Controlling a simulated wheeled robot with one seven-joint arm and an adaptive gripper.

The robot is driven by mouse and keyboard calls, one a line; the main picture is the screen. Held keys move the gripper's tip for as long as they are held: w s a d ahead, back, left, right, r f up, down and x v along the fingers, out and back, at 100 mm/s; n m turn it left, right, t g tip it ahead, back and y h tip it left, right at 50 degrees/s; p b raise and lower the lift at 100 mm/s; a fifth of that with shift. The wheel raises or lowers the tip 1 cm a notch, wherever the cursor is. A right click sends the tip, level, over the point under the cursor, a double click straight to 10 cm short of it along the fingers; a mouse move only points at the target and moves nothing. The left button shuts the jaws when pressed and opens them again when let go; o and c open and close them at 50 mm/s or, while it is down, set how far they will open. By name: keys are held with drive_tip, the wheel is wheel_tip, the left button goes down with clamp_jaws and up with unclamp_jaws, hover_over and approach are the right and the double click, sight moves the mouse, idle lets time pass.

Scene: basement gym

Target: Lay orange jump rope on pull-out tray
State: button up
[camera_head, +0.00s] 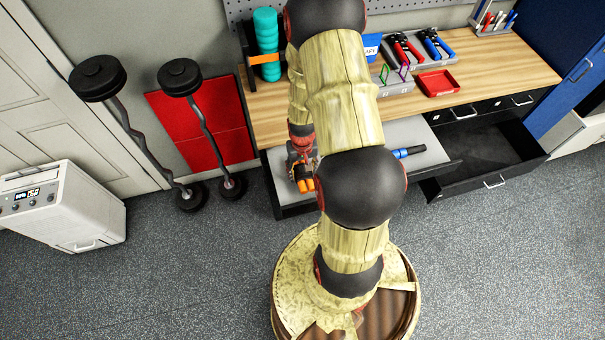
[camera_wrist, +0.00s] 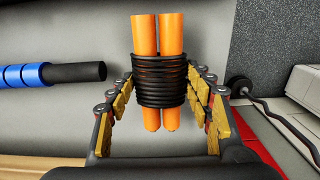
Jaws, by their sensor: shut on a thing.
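The orange jump rope has two orange handles side by side with a black cord coiled round their middle. In the wrist view the orange jump rope (camera_wrist: 159,80) lies between the two fingers of my gripper (camera_wrist: 163,95), which is shut on the coil. In the head view my gripper (camera_head: 302,165) and the orange handles (camera_head: 304,186) are over the left part of the grey pull-out tray (camera_head: 433,147). The tray also shows behind the rope in the wrist view (camera_wrist: 90,30). I cannot tell whether the rope touches the tray. My arm hides the tray's middle.
A blue-and-black handled thing (camera_head: 407,152) lies on the tray, apart from the rope. An open black drawer (camera_head: 485,160) is right of the tray. The wooden bench top (camera_head: 485,65) above holds a red bin (camera_head: 437,83) and tools. Barbells (camera_head: 183,80) stand at left.

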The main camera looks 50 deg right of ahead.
drive_tip(key=shift+f, duration=0.95)
drive_tip(key=shift+f, duration=0.2)
drive_tip(key=o, duration=1.3)
drive_tip(key=shift+s, duration=0.1)
drive_tip(key=shift+r, duration=0.15)
